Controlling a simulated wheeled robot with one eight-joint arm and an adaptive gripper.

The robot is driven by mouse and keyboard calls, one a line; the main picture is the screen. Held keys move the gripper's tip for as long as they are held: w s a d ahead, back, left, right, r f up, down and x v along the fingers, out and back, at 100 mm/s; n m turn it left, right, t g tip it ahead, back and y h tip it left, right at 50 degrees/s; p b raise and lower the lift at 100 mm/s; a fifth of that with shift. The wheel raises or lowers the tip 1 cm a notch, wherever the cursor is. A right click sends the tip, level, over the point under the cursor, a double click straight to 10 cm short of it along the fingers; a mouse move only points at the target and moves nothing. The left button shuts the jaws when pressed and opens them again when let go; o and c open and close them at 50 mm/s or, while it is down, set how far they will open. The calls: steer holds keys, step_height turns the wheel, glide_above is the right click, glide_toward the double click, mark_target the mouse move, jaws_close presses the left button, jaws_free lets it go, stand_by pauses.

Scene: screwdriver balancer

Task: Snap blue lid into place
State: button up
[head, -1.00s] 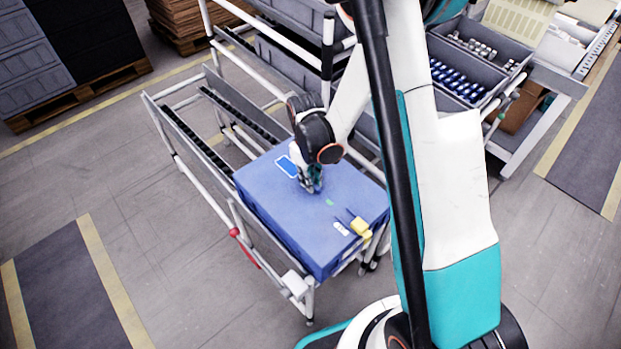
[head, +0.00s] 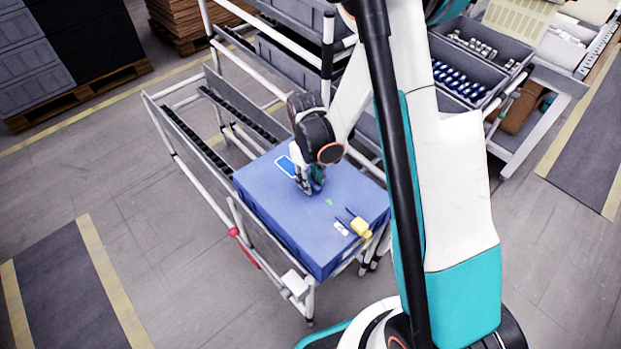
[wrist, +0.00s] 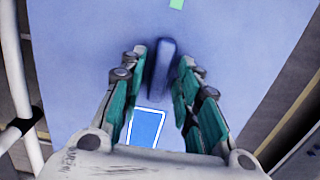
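A large blue box (head: 290,222) with a flat blue top stands on a white tubular cart. I cannot tell whether this top is a separate lid. A small, narrow, dark blue piece (wrist: 161,72) stands out from the blue surface in the wrist view. My gripper (head: 312,186) is low over the box top, pointing down. In the wrist view its two teal-lined fingers (wrist: 162,90) are spread on either side of the dark blue piece, with thin gaps showing. In the head view the gripper hides this piece.
A yellow tool (head: 361,228) with dark tips and a white label (head: 341,228) lie near the box's right edge. A blue white-edged label (head: 286,166) is beside my gripper. Grey bins (head: 459,82) with parts stand at the back right. Cart rails (head: 185,130) run at the left.

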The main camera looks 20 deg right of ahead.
stand_by(0.3)
step_height(320, 180, up, 12)
steer(key=shift+w+a, duration=0.15)
steer(key=shift+w, duration=0.25)
